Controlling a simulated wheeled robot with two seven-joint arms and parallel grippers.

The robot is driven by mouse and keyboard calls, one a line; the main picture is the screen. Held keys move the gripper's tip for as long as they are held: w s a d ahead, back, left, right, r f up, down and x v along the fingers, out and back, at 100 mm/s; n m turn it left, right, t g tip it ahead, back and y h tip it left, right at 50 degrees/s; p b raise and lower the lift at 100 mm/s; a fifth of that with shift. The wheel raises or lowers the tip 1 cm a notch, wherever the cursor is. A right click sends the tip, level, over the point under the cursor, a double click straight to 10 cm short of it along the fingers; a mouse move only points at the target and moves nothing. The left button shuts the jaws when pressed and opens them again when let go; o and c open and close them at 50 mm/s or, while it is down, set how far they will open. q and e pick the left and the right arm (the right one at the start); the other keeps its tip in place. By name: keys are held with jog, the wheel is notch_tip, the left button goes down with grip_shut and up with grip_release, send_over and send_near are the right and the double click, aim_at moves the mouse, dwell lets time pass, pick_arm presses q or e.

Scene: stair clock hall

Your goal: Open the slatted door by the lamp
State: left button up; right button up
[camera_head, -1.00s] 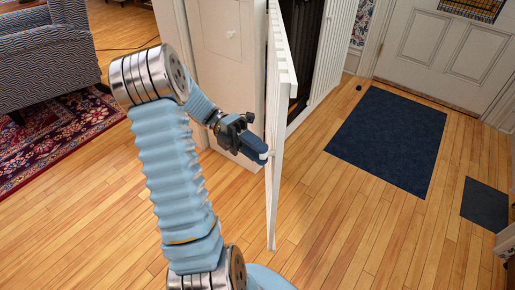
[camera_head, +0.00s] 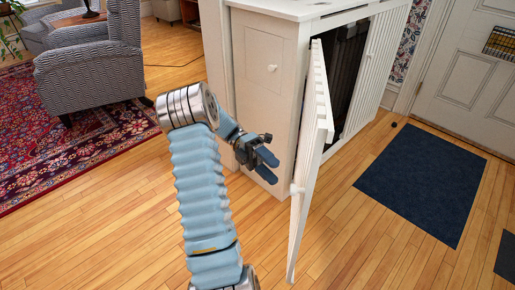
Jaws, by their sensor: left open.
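The slatted door (camera_head: 313,145) is white and stands well open, swung out from the front of a white cabinet (camera_head: 268,50). It shows nearly edge-on, with a small pale knob (camera_head: 296,189) on its outer face. Behind it the cabinet's opening (camera_head: 343,75) is dark, and its contents are hard to make out. My left gripper (camera_head: 268,159) is to the left of the door, in front of the cabinet's side. Its two blue fingers are apart and empty, clear of the knob. My right gripper does not show. No lamp can be made out clearly.
A second slatted panel (camera_head: 383,60) continues along the cabinet front. A dark blue mat (camera_head: 424,184) lies right of the open door, before a white panelled door (camera_head: 470,75). A patterned armchair (camera_head: 95,75) stands on a red rug (camera_head: 70,155) at left. Wooden floor around the door is clear.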

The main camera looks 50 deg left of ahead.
pick_arm(q)
jog(key=a+p, duration=0.1)
jog(key=a, duration=0.5)
jog(key=shift+a, duration=0.25)
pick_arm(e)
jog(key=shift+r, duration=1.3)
